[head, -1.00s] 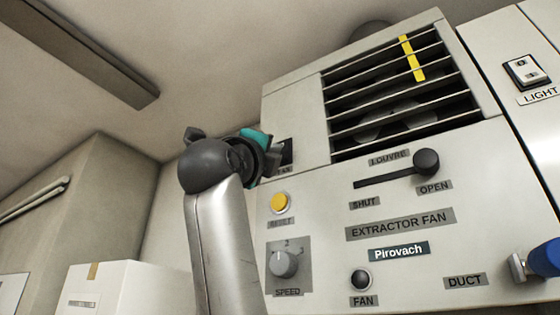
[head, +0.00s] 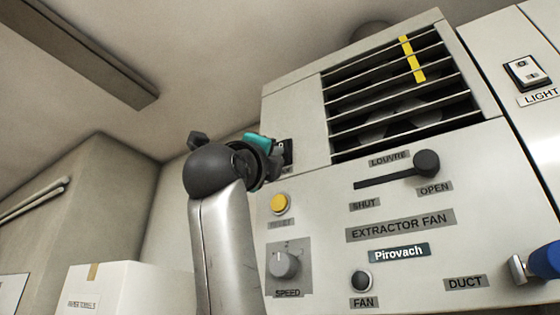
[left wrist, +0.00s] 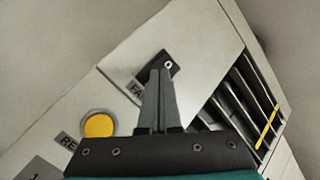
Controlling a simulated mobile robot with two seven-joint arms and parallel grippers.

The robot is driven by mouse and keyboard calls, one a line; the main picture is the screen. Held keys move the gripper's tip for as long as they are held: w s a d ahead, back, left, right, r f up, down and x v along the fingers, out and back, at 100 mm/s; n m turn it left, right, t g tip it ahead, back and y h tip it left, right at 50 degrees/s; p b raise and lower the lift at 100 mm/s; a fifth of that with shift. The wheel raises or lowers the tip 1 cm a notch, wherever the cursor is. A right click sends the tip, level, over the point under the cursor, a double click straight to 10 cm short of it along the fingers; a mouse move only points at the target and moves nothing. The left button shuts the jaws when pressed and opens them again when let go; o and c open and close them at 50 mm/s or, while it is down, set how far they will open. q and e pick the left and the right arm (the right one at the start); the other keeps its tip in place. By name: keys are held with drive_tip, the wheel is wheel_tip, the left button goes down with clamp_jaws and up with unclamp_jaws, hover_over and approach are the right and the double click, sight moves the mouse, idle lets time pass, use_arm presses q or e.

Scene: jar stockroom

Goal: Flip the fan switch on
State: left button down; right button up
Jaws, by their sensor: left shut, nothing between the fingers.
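The fan switch (head: 289,147) is a small dark plate on the left of the extractor fan's panel, partly hidden by my left gripper (head: 277,160) in the head view. In the left wrist view the fan switch (left wrist: 170,63) has a pale round mark, and its label (left wrist: 137,88) is partly covered. The left gripper (left wrist: 160,72) is shut and empty. Its fingertips overlap the switch's lower edge in that view; whether they touch it I cannot tell. The round black part (head: 361,281) above the FAN label looks dark. My right gripper is not in view.
A yellow button (head: 280,204) and a speed knob (head: 285,264) sit below the switch. The louvre lever (head: 426,163) is at the OPEN end. A yellow strip (head: 412,59) hangs on the slats. A blue-handled part (head: 543,261) juts out at right.

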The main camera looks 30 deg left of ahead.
use_arm(q)
drive_tip(key=shift+s+a+r+b, duration=0.1)
drive_tip(key=shift+s+b, duration=0.2)
drive_tip(key=shift+s, duration=0.55)
drive_tip(key=s, duration=0.1)
drive_tip(key=s+b, duration=0.1)
drive_tip(key=s, duration=0.3)
drive_tip(key=shift+a+r, duration=0.2)
drive_tip(key=shift+r, duration=0.15)
